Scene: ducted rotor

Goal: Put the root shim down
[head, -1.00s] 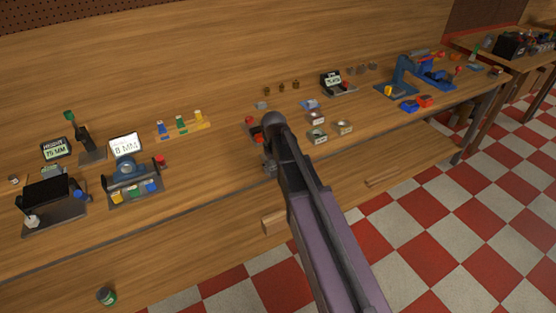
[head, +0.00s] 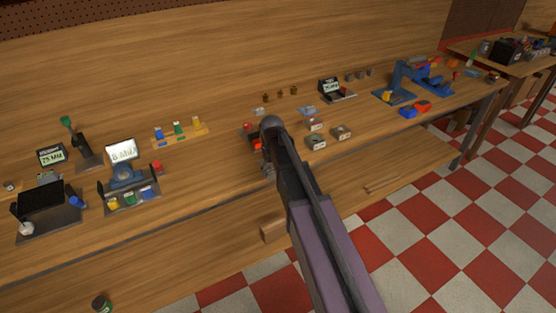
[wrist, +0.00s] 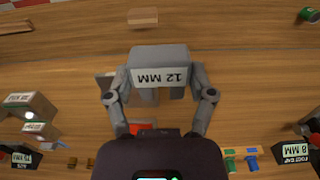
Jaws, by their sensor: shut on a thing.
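The root shim (wrist: 160,58) appears to be the grey block marked "12 MM", upside down in the wrist view. My gripper (wrist: 160,92) is shut on it, with one grey finger at each side. The bench top shows around and beneath it; I cannot tell whether the shim touches anything below. In the head view, my gripper (head: 268,168) is over the bench's front part, mostly hidden by my arm, and the shim cannot be made out there.
Grey boxes (head: 316,141) stand just right of my gripper, also in the wrist view (wrist: 40,130). A coloured peg rack (head: 182,132) and an "8 MM" gauge stand (head: 124,178) are to the left. A blue fixture (head: 410,82) is farther right. Bare bench lies between gauge and gripper.

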